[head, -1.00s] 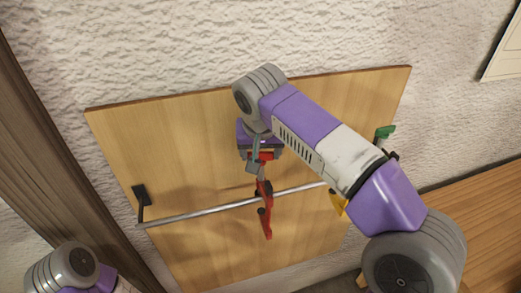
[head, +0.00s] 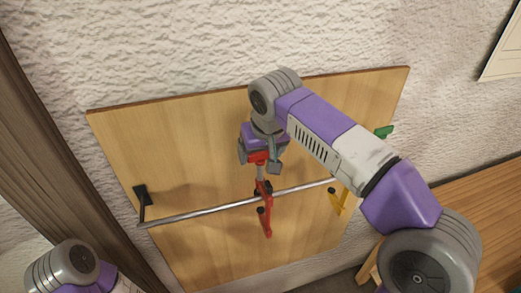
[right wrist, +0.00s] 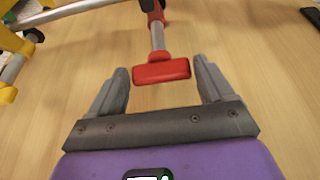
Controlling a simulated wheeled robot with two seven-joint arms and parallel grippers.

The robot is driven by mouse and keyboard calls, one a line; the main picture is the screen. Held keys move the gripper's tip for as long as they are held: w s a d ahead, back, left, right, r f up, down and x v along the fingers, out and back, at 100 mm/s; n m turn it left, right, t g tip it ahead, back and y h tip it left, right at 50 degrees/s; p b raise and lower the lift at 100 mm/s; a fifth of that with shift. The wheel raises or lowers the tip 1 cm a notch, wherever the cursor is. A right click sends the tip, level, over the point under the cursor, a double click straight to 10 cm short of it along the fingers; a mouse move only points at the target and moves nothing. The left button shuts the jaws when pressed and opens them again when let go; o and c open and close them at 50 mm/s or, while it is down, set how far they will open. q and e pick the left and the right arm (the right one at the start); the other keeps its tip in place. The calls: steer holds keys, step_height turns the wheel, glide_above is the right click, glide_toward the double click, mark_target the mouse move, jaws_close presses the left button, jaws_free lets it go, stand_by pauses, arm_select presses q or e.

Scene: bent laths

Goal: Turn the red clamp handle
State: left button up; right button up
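The red clamp (head: 266,212) hangs on a metal rail in front of a wooden board. Its red handle (head: 257,157) is a short crossbar at the upper end of a metal spindle, and it shows close up in the right wrist view (right wrist: 161,72). My right gripper (head: 259,160) is open, with one finger on each side of the handle. In the right wrist view the handle lies between the fingertips (right wrist: 161,68), with a gap on both sides. My left gripper is out of view; only part of my left arm shows at the lower left.
The rail (head: 205,212) runs across the board (head: 170,150). A yellow clamp (head: 337,201) is right of the red one, and a green part (head: 384,132) shows behind my right arm. A wooden surface (head: 480,215) is at right. The board left of my gripper is clear.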

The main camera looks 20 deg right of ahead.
steer(key=shift+o, duration=0.9)
steer(key=shift+r, duration=0.1)
steer(key=p+v, duration=0.1)
steer(key=v, duration=0.6)
steer(key=shift+r, duration=0.25)
steer(key=shift+s, duration=0.1)
